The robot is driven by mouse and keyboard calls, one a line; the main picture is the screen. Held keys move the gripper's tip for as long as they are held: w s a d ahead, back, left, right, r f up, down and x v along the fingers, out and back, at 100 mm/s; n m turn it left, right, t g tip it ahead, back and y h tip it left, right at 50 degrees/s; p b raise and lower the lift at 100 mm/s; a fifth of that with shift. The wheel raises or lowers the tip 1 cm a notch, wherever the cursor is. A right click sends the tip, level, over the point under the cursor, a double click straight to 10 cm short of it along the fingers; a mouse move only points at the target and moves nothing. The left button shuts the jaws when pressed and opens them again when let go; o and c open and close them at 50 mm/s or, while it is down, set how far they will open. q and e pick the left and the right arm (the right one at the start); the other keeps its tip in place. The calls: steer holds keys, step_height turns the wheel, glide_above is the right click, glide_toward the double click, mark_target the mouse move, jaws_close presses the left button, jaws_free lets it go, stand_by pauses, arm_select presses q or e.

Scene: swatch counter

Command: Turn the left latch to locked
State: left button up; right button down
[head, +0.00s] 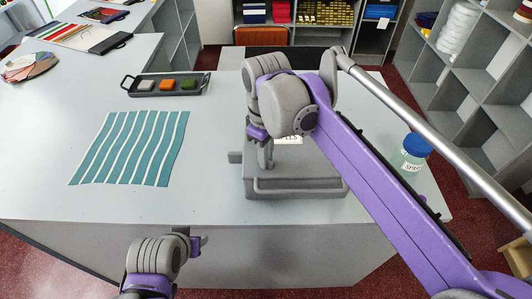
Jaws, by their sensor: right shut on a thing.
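A grey box (318,177) with a bar handle along its front stands on the counter at centre right. My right gripper (265,163) points down at the left part of this box and is shut on what seems to be the left latch, which is mostly hidden by the fingers. A small grey piece (235,157) sticks out at the box's left side; I cannot tell if it belongs to the latch. The right latch is not visible behind my arm. My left gripper (199,243) is low in front of the counter, away from the box; its jaw opening is unclear.
A teal and white striped cloth (130,148) lies on the counter at left. A dark tray (198,91) with several coloured blocks is behind it. A blue-lidded jar (411,154) stands right of the box, near my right arm. The front middle counter is clear.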

steer(key=m, duration=0.5)
steer(key=shift+m+p, duration=0.3)
arm_select(q)
steer(key=shift+w+r, duration=0.3)
steer(key=shift+r, duration=0.45)
arm_select(e)
steer(key=m, duration=0.5)
steer(key=shift+m, duration=0.4)
steer(key=c, duration=0.9)
jaws_free()
steer(key=shift+r, duration=0.15)
arm_select(q)
steer(key=shift+w+r+p, duration=0.3)
steer(key=shift+r+p, duration=0.25)
steer(key=shift+r, duration=0.05)
arm_select(e)
step_height(320, 180, up, 11)
steer(key=shift+f, duration=0.2)
